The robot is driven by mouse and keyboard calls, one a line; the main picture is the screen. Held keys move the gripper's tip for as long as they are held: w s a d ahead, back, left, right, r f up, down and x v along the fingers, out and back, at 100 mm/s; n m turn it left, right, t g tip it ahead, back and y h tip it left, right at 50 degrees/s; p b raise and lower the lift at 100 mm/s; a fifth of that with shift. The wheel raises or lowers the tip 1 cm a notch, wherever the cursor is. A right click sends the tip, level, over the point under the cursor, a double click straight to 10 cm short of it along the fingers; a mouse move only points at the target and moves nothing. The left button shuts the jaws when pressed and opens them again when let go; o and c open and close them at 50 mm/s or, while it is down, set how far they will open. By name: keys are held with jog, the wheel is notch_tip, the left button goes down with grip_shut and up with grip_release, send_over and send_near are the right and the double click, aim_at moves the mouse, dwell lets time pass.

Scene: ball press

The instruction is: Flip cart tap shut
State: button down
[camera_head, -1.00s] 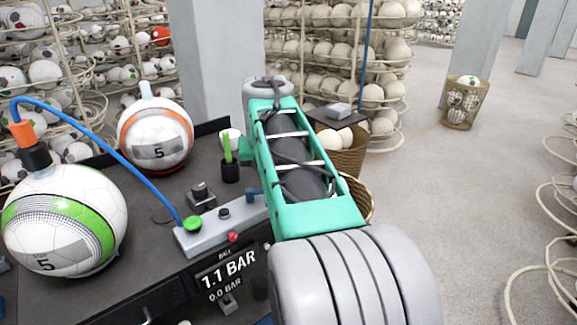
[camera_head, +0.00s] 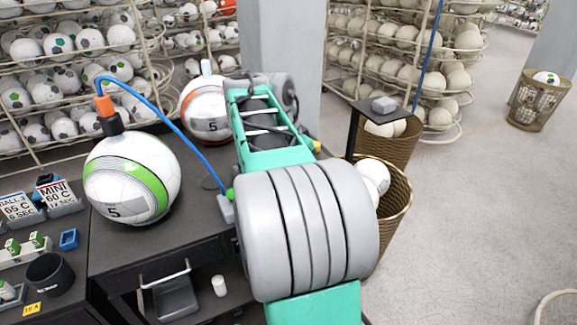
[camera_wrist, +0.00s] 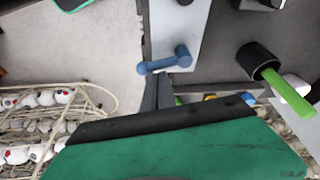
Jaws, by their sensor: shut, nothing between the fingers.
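The blue tap (camera_wrist: 165,62) shows in the wrist view, a small lever with rounded ends beside the light grey manifold block (camera_wrist: 196,35). My gripper (camera_wrist: 164,77) is shut and empty, its dark fingertips close below the tap in the picture. I cannot tell whether they touch it. In the head view my arm hides the tap, the gripper and most of the manifold. Only the manifold's left end (camera_head: 226,209) shows. A blue hose (camera_head: 172,121) runs from there to the green-striped ball (camera_head: 133,179) on the cart (camera_head: 190,222).
A black cup with a green stick (camera_wrist: 262,60) stands right of the manifold in the wrist view. An orange-striped ball (camera_head: 203,108) sits behind my arm. Wicker baskets (camera_head: 392,225) stand right of the cart. Ball racks (camera_head: 70,75) fill the back; open floor (camera_head: 480,200) lies right.

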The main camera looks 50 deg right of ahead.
jog(key=shift+w+d+p, duration=0.1)
jog(key=shift+w+p, duration=0.2)
jog(key=shift+w, duration=0.55)
jog(key=shift+r, duration=0.1)
jog(key=d+r+p, duration=0.3)
jog(key=shift+s+d, duration=0.15)
jog(key=shift+s, duration=0.05)
jog(key=p+v, duration=0.2)
jog(key=v, duration=0.7)
